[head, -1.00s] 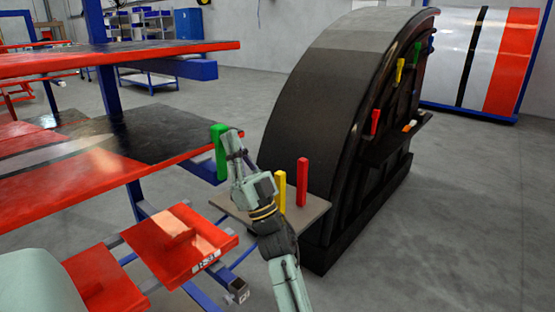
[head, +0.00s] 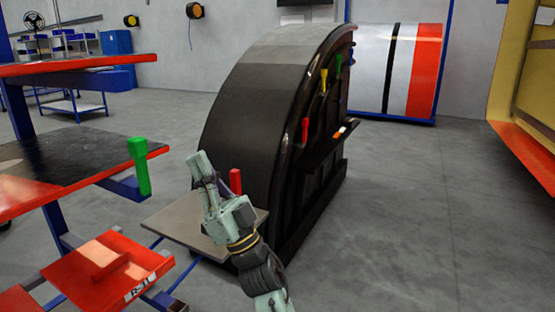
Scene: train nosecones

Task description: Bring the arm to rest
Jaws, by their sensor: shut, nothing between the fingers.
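My arm reaches up from the bottom of the head view. My gripper (head: 201,168) is shut and empty, in the air above a grey board (head: 177,226). A green block (head: 139,165) stands upright at the red front edge of the rack shelf (head: 85,185), left of my gripper and apart from it. A red block (head: 236,181) shows just behind my gripper, standing on or near the board. The wrist covers part of the board.
A large black curved nosecone (head: 245,120) stands behind the arm, with coloured clamps and a small ledge (head: 330,145) on its right side. Red trays (head: 108,270) lie at lower left. A yellow and red frame (head: 525,140) stands far right. The floor (head: 430,230) at right is clear.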

